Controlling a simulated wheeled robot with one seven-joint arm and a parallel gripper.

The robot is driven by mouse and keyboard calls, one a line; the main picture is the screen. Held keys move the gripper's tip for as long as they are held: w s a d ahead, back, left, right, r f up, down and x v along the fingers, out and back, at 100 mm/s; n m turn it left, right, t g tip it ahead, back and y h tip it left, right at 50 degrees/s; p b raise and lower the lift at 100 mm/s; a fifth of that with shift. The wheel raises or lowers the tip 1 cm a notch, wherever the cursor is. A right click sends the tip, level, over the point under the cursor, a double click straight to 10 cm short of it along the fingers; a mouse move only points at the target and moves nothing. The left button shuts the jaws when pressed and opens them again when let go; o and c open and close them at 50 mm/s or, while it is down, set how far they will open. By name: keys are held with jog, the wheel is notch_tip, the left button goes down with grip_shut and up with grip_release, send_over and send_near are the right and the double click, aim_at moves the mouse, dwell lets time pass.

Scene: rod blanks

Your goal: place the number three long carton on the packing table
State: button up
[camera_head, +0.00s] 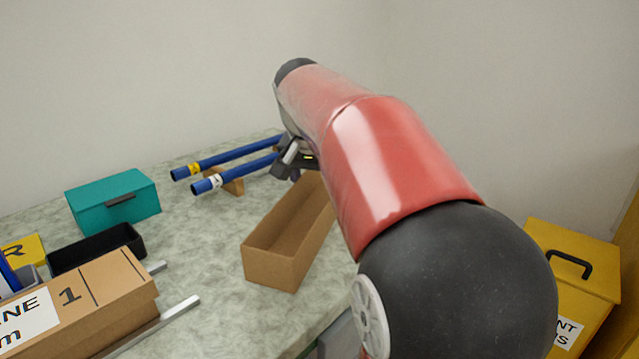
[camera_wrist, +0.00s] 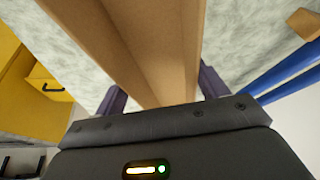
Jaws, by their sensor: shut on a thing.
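A long open brown carton (camera_head: 270,268) is over the packing table (camera_head: 215,265), its near end toward the front edge. No number shows on it, and I cannot tell whether its base touches the table. My gripper (camera_head: 296,160) is at its far end, partly hidden by my arm. In the wrist view, the carton (camera_wrist: 150,45) runs between the two dark fingers of my gripper (camera_wrist: 160,92), which is shut on it. My arm hides the carton's right side in the head view.
Two blue rods (camera_head: 235,172) lie on a wooden rest behind the carton. A teal box (camera_head: 113,203), a black tray (camera_head: 97,250) and a carton marked 1 (camera_head: 75,303) stand left. A metal bar (camera_head: 180,309) lies nearby. A yellow case (camera_head: 570,270) is at right.

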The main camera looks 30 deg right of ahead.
jog(key=shift+f, duration=0.1)
jog(key=o, duration=1)
jog(key=p+v, duration=0.1)
jog(key=v, duration=1.1)
jog(key=shift+w+p, duration=0.1)
jog(key=shift+p, duration=0.25)
